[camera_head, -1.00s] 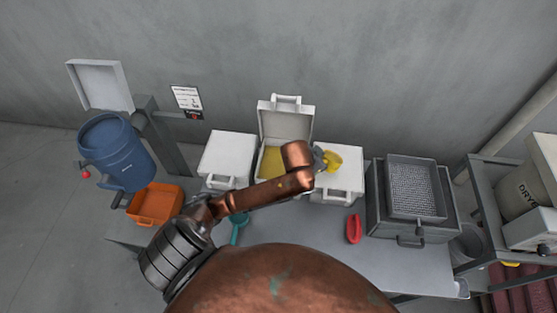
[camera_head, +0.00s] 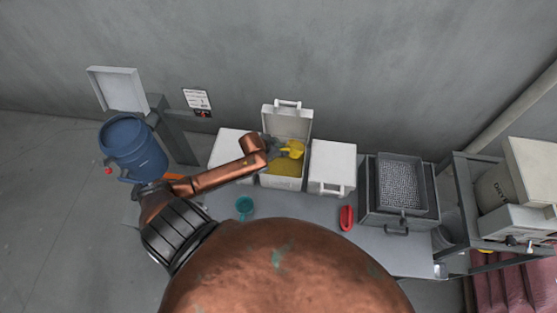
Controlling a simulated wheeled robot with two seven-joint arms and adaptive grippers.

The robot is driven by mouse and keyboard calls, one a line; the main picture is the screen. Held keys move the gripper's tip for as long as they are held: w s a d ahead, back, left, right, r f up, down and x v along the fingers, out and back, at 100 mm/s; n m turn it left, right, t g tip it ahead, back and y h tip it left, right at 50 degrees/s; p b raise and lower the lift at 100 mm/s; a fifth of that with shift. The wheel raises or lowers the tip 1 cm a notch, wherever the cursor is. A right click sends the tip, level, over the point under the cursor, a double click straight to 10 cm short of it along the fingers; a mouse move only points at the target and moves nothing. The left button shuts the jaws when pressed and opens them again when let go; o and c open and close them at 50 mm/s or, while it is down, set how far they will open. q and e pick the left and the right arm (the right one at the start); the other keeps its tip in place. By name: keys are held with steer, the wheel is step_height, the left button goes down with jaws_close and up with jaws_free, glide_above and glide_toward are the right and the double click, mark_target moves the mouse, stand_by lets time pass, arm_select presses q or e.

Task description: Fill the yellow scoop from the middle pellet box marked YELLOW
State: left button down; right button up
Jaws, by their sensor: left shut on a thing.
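The yellow scoop (camera_head: 294,149) is in my left gripper (camera_head: 275,150), which is shut on it. The scoop is over the opening of the middle pellet box (camera_head: 282,183), near its back. That box is white, its lid (camera_head: 287,122) is raised, and yellow pellets (camera_head: 286,168) show inside. I cannot tell whether the scoop touches the pellets or holds any. The box's marking is not readable. My right gripper is not in view.
Closed white boxes stand to the left (camera_head: 228,143) and right (camera_head: 332,165) of the middle box. A teal scoop (camera_head: 244,206) and a red scoop (camera_head: 346,217) lie on the table (camera_head: 296,208). A sieve tray (camera_head: 400,185) stands right; a blue drum (camera_head: 133,149) stands left.

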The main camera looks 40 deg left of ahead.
arm_select(q)
step_height(320, 180, down, 11)
steer(key=a+b, duration=0.2)
steer(key=b, duration=0.3)
steer(key=s+a+r+t+h+p, duration=0.1)
steer(key=s+r+t, duration=0.3)
steer(key=r, duration=0.9)
steer(key=shift+s+a+t+p, duration=0.15)
steer(key=shift+s+t+p, duration=0.25)
steer(key=shift+s, duration=0.8)
steer(key=shift+r+t+h, duration=0.3)
steer(key=shift+r+t, duration=0.3)
steer(key=shift+r, duration=0.45)
